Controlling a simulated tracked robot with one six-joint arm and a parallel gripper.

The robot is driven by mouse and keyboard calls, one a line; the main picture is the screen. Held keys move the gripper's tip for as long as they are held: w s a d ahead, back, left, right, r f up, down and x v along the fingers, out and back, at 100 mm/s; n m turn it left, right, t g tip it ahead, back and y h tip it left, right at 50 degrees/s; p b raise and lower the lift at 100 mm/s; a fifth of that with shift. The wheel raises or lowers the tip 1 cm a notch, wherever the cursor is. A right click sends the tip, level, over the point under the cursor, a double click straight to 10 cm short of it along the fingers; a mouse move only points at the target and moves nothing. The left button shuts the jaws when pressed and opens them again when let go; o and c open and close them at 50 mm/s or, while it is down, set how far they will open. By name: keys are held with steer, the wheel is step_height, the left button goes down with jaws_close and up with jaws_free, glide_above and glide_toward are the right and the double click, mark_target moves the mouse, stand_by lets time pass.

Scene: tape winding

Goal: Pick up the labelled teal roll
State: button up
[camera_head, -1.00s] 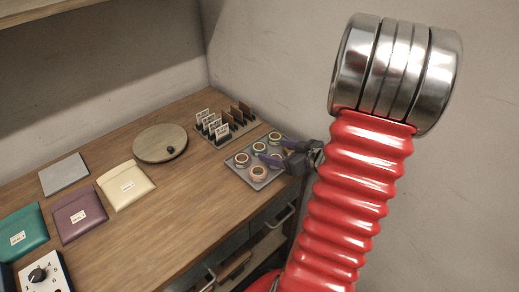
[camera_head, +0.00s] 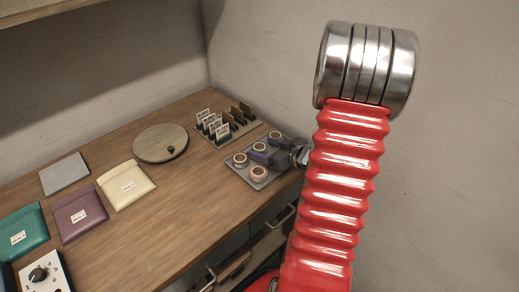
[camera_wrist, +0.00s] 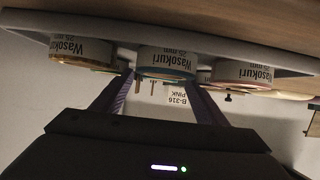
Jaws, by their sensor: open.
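A teal-edged roll (camera_wrist: 167,60) shows in the middle of the wrist view, which looks upside down. Its white label reads "Wasokuri 25 mm". It stands on the grey tray (camera_wrist: 215,44) between two other labelled rolls, a yellowish-edged one (camera_wrist: 82,52) and a reddish-edged one (camera_wrist: 242,73). My gripper (camera_wrist: 158,80) is open, its purple fingers either side of the teal roll. I cannot tell whether they touch it. In the head view my gripper (camera_head: 262,153) is low among the rolls on the tray (camera_head: 262,184) and partly hides them.
A card rack (camera_head: 228,133) stands just behind the tray. A round wooden disc (camera_head: 160,143) with a knob lies left of it. Teal (camera_head: 22,238), purple (camera_head: 78,216) and cream (camera_head: 126,184) pouches lie at the left. The table's middle is clear; a wall stands behind.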

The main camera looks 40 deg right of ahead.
steer(key=shift+w+f, duration=0.2)
steer(key=shift+w, duration=0.2)
steer(key=shift+c, duration=0.2)
steer(key=c, duration=1.1)
